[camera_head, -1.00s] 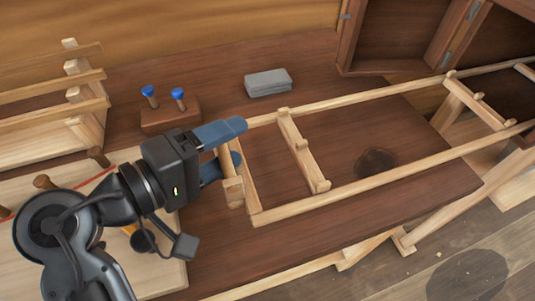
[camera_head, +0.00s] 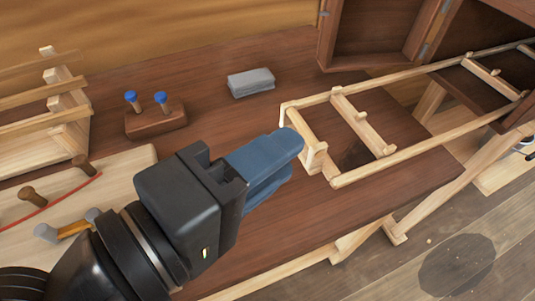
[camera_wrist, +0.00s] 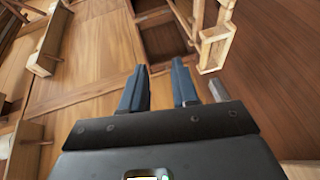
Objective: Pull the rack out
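The rack (camera_head: 395,150) is a pale wooden ladder-like frame with two long rails and crossbars. It lies over the dark bench top, its far end reaching into the dark cabinet at the right. Its near end has a small upright handle-like piece (camera_head: 316,157), which also shows in the wrist view (camera_wrist: 212,50). My gripper (camera_head: 285,160) has blue fingers beside that end; the head view overlaps them with it. In the wrist view the fingers (camera_wrist: 160,80) are apart with nothing between them, and the rack's end is to their right.
The cabinet (camera_head: 375,35) stands open behind the rack. A grey block (camera_head: 251,82), a wooden block with two blue-topped pegs (camera_head: 155,122) and a pegged pale board (camera_head: 110,180) lie on the bench (camera_head: 220,120). A slatted stand (camera_head: 55,100) is at the left.

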